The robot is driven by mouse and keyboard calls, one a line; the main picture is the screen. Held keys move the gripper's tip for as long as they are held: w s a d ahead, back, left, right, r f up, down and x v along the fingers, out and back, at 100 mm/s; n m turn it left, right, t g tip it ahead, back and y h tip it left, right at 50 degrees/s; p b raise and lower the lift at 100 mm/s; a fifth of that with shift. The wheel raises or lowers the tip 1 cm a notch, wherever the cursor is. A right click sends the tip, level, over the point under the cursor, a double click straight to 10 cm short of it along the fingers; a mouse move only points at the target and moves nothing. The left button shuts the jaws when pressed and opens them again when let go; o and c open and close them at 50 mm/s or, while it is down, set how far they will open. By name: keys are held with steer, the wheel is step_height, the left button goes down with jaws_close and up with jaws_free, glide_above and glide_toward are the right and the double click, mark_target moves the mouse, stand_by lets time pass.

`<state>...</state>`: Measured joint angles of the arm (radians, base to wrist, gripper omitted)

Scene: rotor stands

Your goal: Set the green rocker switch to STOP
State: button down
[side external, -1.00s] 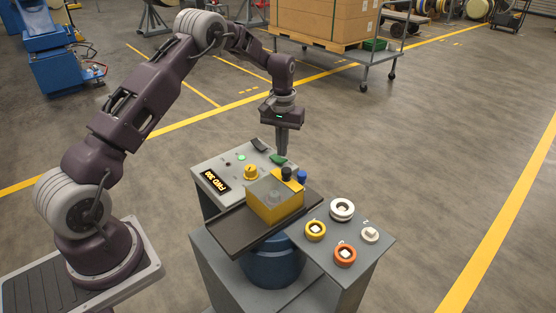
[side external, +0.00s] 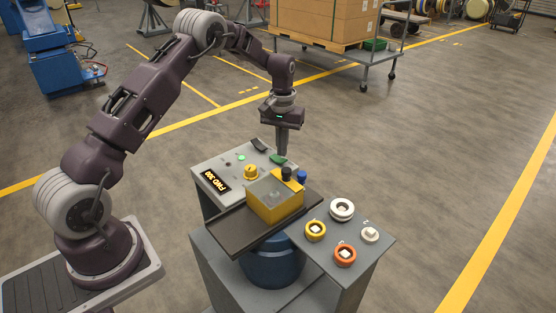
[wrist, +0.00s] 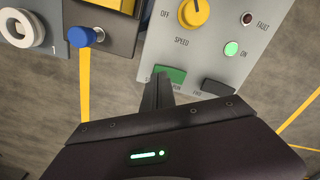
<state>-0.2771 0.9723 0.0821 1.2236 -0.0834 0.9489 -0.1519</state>
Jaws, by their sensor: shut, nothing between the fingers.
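The green rocker switch (side external: 278,159) sits at the edge of the grey control panel (side external: 212,174), beside a black rocker (side external: 260,145). In the wrist view the green rocker (wrist: 172,74) shows beyond my fingers, with a RUN label near it. Its tilt is hard to tell, and part of it is hidden behind my fingers. My gripper (side external: 281,153) is shut and empty, pointing down at the green rocker. In the wrist view my fingertips (wrist: 159,78) overlap its near left part. I cannot tell whether they touch it. The ON lamp (wrist: 231,48) glows green.
The panel also carries a yellow speed knob (side external: 250,171), a FAULT lamp (wrist: 247,18) and a display (side external: 216,182) reading FWD 300. A yellow box (side external: 275,204) with a clear cover and blue and black knobs stands close beside. Several rings lie on the grey stand (side external: 376,254).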

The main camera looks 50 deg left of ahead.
steer(key=shift+f, duration=1.05)
stand_by(0.4)
steer(key=shift+r, duration=3.55)
step_height(320, 180, up, 12)
steer(key=m+t, duration=0.1)
glide_above(282, 160)
steer(key=s+d, duration=0.5)
steer(key=s+d+r+m+t, duration=0.2)
steer(key=s+d+r, duration=0.5)
steer(key=s, duration=0.4)
steer(key=s+d+f+m+t, duration=0.1)
steer(key=s+d+m+t, duration=0.1)
steer(key=s, duration=1.7)
steer(key=shift+d+m+t, duration=0.3)
steer(key=shift+d+m, duration=0.2)
steer(key=shift+d, duration=0.55)
